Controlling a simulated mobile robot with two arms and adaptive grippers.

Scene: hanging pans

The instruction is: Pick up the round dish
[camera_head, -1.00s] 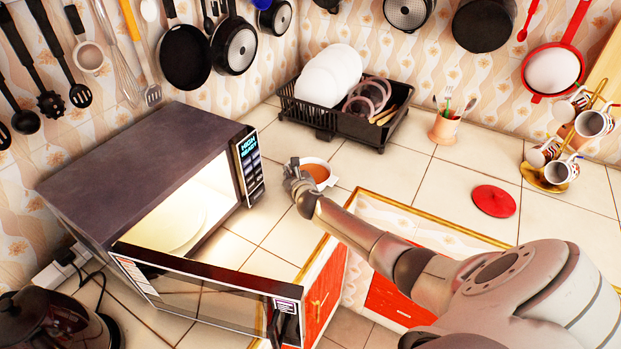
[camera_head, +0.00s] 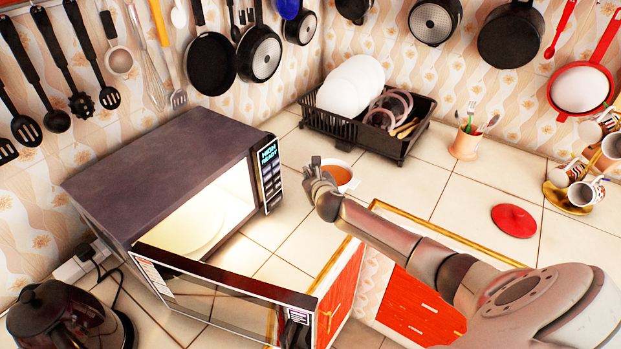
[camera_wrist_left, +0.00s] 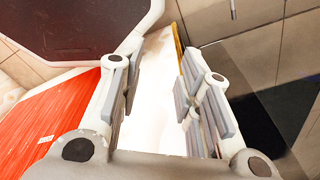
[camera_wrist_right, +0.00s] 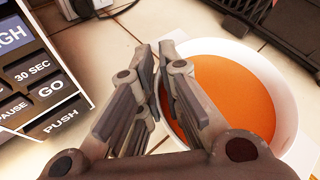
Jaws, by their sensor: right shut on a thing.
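The round dish (camera_head: 341,176) is a white bowl filled with orange-brown liquid, over the tiled counter right of the microwave. It also shows large at the right of the right wrist view (camera_wrist_right: 243,88). My right gripper (camera_head: 316,164) is at the bowl's left side. In the right wrist view its fingers (camera_wrist_right: 157,62) are close together, shut on the bowl's left rim; they hide part of that rim. The bowl looks level, and I cannot tell whether it touches the counter. My left gripper (camera_wrist_left: 158,85) is open and empty in the left wrist view, outside the head view.
The microwave (camera_head: 165,170) stands at left with its door (camera_head: 225,290) open and a plate inside. A black dish rack (camera_head: 370,130) stands behind the bowl. A utensil cup (camera_head: 465,144), red lid (camera_head: 514,221) and mug stand (camera_head: 570,195) are at right. Pans hang on the walls.

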